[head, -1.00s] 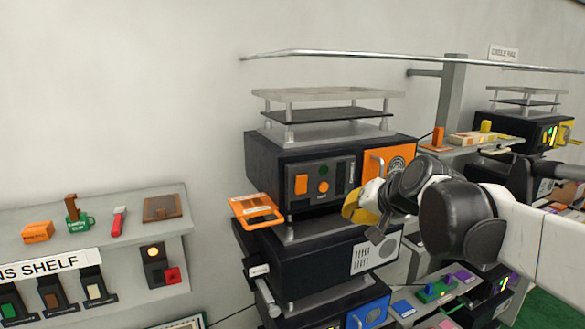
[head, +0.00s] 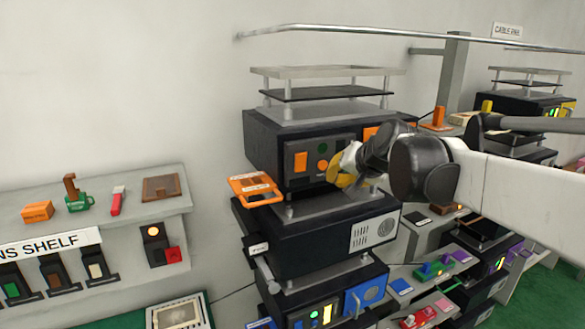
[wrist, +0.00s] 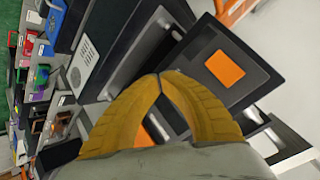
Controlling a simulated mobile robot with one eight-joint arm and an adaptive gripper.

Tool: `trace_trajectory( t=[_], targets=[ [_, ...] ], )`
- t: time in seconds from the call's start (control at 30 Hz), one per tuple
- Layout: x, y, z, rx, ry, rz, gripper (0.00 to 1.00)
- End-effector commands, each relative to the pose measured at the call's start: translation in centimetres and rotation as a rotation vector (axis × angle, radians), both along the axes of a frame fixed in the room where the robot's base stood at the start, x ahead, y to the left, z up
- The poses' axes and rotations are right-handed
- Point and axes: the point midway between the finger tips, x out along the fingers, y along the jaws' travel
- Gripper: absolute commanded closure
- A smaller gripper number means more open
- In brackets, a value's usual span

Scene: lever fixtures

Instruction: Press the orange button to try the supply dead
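My gripper (head: 343,168) is just right of the button, close to the panel; contact cannot be told. Its yellow fingers (wrist: 160,76) meet at the tips in the wrist view, with nothing seen held. The round button is not clearly visible there.
An orange tray (head: 254,188) juts out left of the unit. My arm partly hides the orange panel (head: 370,133) at right. More units stand below, and a grey rail (head: 350,32) runs above. A shelf (head: 135,205) with small items is at left.

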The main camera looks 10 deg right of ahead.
Motion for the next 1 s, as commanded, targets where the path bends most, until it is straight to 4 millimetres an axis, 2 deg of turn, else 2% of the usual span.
trace_trajectory(
  t=[0.1, 0.3, 1.0],
  targets=[
    [1.2, 0.4, 0.0, 0.000, 0.000, 0.000, 1.00],
    [2.2, 0.7, 0.0, 0.000, 0.001, 0.000, 1.00],
    [2.3, 0.7, 0.0, 0.001, 0.000, -0.001, 1.00]
  ],
)
